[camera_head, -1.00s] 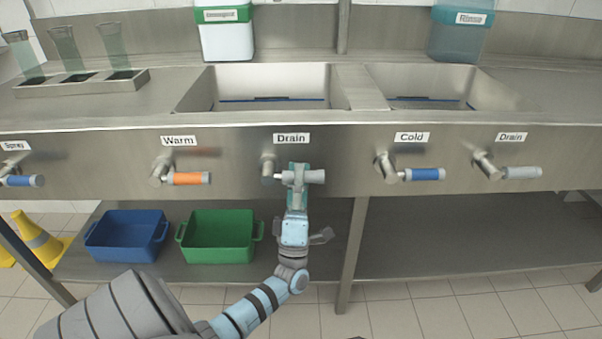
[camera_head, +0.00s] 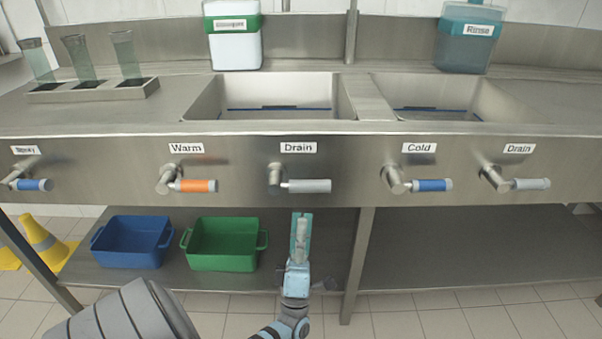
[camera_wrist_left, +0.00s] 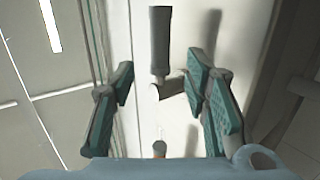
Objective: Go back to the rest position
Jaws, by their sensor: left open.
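My left gripper (camera_head: 300,232) is below the middle Drain handle, in front of the lower shelf. It is open and empty. The middle Drain handle (camera_head: 308,186) is grey and points to the right, under its Drain label. In the left wrist view the gripper's teal fingers (camera_wrist_left: 163,105) stand wide apart, with a dark grey handle (camera_wrist_left: 159,42) showing beyond and between them, clear of both pads. My right gripper is not in view.
The Warm handle (camera_head: 194,186) is orange, and the Cold handle (camera_head: 432,185) is blue. A blue bin (camera_head: 131,243) and a green bin (camera_head: 223,246) sit on the lower shelf (camera_head: 450,262). A yellow cone (camera_head: 42,240) stands at the left. The shelf's right part is clear.

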